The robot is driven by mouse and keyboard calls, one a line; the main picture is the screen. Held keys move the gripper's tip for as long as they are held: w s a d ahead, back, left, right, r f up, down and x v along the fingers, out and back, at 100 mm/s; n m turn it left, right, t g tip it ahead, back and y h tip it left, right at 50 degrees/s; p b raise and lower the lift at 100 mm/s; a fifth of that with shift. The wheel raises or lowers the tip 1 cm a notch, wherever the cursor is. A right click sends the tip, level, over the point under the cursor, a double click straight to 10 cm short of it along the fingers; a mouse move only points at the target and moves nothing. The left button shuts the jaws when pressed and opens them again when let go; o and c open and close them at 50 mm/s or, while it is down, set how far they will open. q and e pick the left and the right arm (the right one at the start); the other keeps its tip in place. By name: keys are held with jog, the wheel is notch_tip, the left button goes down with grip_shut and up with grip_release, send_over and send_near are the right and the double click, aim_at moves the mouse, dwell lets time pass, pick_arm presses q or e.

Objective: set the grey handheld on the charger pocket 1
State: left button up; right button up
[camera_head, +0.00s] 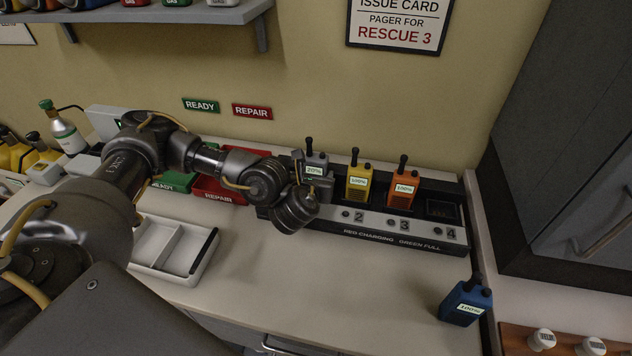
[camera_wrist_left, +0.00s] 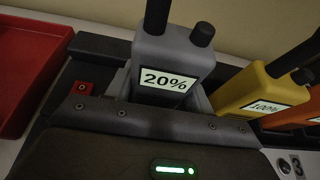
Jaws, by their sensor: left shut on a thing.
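The grey handheld (camera_head: 316,161) stands nearly upright at the left end of the charger (camera_head: 376,236), over pocket 1, with a 20% screen. It also shows in the left wrist view (camera_wrist_left: 174,52), with a black antenna and knob on top. My left gripper (camera_head: 306,182) is shut on the grey handheld; its fingertips are mostly hidden. The handheld's lower part and the pocket 1 label are hidden, so I cannot tell whether it touches the pocket floor. My right gripper is in neither view.
Yellow (camera_head: 358,182) and orange (camera_head: 403,187) handhelds stand in pockets 2 and 3. Pocket 4 (camera_head: 441,209) is empty. A blue handheld (camera_head: 466,301) stands at the counter's right. A red repair bin (camera_head: 222,190) and a white divided tray (camera_head: 172,249) lie left of the charger.

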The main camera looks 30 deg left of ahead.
pick_arm(q)
jog(key=shift+w+f, duration=0.1)
jog(key=shift+f, duration=0.25)
jog(key=o, duration=1.1)
jog(key=shift+f, duration=0.1)
jog(key=shift+o, duration=0.2)
jog(key=shift+r, duration=0.25)
jog(key=p+v, duration=0.1)
jog(key=v, duration=1.1)
jog(key=shift+f, duration=0.15)
